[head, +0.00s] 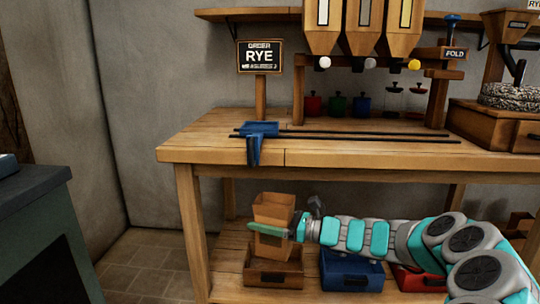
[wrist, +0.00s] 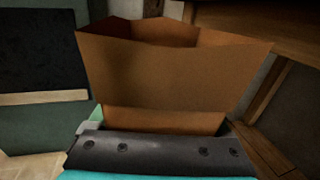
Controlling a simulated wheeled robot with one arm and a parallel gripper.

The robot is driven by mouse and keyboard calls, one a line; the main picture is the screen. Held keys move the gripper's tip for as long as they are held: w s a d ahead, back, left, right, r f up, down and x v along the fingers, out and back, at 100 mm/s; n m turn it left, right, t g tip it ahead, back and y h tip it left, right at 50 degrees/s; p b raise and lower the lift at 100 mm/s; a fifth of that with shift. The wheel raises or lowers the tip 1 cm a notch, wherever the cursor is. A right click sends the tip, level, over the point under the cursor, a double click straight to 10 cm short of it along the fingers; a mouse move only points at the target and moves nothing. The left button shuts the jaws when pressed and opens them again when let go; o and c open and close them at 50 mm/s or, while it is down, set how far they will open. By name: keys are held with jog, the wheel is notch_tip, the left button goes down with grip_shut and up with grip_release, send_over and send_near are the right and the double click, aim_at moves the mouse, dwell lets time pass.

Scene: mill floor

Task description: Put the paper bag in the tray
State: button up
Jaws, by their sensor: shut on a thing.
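The brown paper bag (head: 274,210) is open at the top and roughly upright. My gripper (head: 268,231) is shut on it from the right, below the table top. In the wrist view the bag (wrist: 180,75) fills the middle, its open rim facing up. A brown tray (head: 273,279) stands on the lower shelf, directly below the bag in the head view. The bag's bottom overlaps the tray's back rim in the picture; I cannot tell whether it touches. A blue tray (head: 350,281) and a red tray (head: 418,280) stand to the right, the red one partly hidden by my arm.
The wooden table (head: 335,158) spans above the lower shelf, its leg (head: 192,230) left of the bag. A blue piece (head: 256,137) and dark rails lie on top. A RYE sign (head: 259,56) stands behind. A dark green cabinet (head: 40,235) is at left.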

jog(key=d+f+m+t+h, duration=0.2)
jog(key=d+f+m+t, duration=0.1)
jog(key=d+f, duration=1.2)
jog(key=shift+s+d+f+t, duration=0.35)
jog(key=shift+d+t, duration=0.25)
jog(key=shift+t, duration=0.2)
jog(key=shift+d+f, duration=0.3)
jog(key=shift+d, duration=0.05)
